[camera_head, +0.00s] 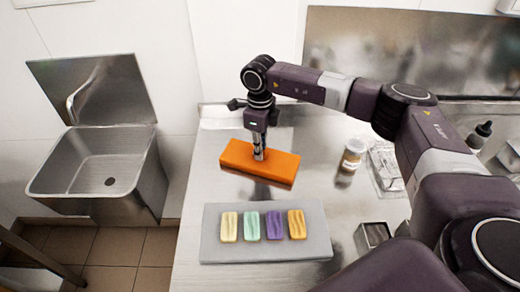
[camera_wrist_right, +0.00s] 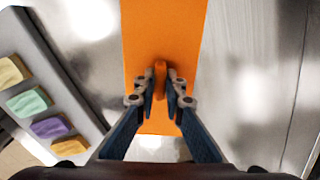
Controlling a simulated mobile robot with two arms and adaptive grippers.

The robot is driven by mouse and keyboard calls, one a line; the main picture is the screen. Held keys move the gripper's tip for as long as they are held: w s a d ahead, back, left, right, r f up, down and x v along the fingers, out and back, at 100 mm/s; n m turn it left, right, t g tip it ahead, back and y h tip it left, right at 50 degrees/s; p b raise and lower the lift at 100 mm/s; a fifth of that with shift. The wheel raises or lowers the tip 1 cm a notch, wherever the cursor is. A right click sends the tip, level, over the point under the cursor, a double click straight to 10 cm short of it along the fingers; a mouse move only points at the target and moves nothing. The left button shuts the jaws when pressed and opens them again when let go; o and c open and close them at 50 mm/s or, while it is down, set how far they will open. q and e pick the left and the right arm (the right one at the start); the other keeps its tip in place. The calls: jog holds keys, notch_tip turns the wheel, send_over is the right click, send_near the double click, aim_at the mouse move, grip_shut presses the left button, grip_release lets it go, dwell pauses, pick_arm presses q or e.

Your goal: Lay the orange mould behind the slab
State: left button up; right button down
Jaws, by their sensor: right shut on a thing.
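The orange mould (camera_head: 236,157) is a long flat block over the steel counter, behind the slab in the head view. It lies a little aslant, its right end nearer. My right gripper (camera_head: 259,156) points down at its middle. In the right wrist view, the fingers (camera_wrist_right: 161,88) are shut on a small orange grip on top of the mould (camera_wrist_right: 160,30). I cannot tell whether the mould touches the counter. The grey slab (camera_head: 213,248) lies flat in front and carries several small ridged pieces: yellow, green, purple and orange. My left gripper is not in view.
A small jar (camera_head: 353,155) and a clear tray (camera_head: 384,168) stand right of the mould. A small metal container (camera_head: 371,237) is right of the slab. A steel sink (camera_head: 100,172) stands left of the counter. A strip between mould and slab is bare.

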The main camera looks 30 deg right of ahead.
jog(key=c, duration=2)
grip_release()
jog(key=shift+f, duration=0.15)
jog(key=shift+r, duration=0.3)
jog(key=shift+w+r, duration=0.1)
jog(key=shift+r, duration=0.15)
notch_tip(320, 180, up, 11)
jog(key=b, duration=0.4)
jog(key=shift+r, duration=0.15)
